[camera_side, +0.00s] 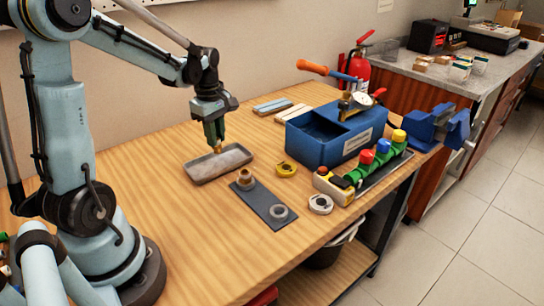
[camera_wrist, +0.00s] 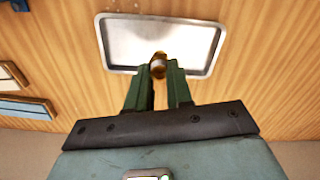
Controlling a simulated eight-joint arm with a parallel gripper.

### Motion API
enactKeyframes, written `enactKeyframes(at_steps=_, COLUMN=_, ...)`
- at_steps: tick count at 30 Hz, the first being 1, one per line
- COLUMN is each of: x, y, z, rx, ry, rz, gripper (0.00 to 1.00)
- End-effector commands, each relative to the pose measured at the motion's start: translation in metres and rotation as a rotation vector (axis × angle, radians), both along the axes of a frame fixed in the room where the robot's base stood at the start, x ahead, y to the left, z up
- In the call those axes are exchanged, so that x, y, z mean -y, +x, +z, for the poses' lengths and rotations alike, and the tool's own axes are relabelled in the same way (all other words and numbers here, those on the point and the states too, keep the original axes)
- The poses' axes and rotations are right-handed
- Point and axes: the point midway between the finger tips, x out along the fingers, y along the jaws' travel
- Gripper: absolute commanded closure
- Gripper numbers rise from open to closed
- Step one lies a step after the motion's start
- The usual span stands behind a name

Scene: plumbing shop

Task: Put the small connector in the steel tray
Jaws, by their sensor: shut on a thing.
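My gripper (camera_side: 215,146) points down and is shut on a small brass-coloured connector (camera_side: 217,149). In the wrist view the connector (camera_wrist: 158,64) sits between the tips of the green fingers (camera_wrist: 158,78). The steel tray (camera_side: 203,173) is a shallow rectangle lying on the wooden bench. The connector appears apart from the tray floor.
A dark mat (camera_side: 264,207) with a brass fitting (camera_side: 245,180) and a grey ring (camera_side: 279,212) lies in front of the tray. A blue toolbox (camera_side: 320,150) stands further right. Flat blocks (camera_side: 272,106) lie behind.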

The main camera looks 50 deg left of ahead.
Motion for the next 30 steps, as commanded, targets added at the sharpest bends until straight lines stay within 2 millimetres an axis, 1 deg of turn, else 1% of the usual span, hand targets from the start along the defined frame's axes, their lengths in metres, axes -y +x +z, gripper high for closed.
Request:
enactKeyframes(at_steps=4, x=-0.002, y=0.000, z=-0.010, rx=0.000, ry=0.000, rz=-0.001, gripper=1.00)
enactKeyframes(at_steps=9, x=-0.002, y=0.000, z=-0.032, rx=0.000, ry=0.000, rz=-0.001, gripper=1.00)
enactKeyframes(at_steps=12, x=-0.002, y=0.000, z=-0.039, rx=0.000, ry=0.000, rz=-0.001, gripper=1.00)
enactKeyframes(at_steps=25, x=-0.001, y=0.000, z=-0.044, rx=0.000, ry=0.000, rz=-0.001, gripper=1.00)
enactKeyframes(at_steps=26, x=-0.001, y=0.000, z=-0.044, rx=0.000, ry=0.000, rz=-0.001, gripper=0.76)
enactKeyframes(at_steps=30, x=-0.001, y=0.000, z=-0.044, rx=0.000, ry=0.000, rz=-0.001, gripper=0.55)
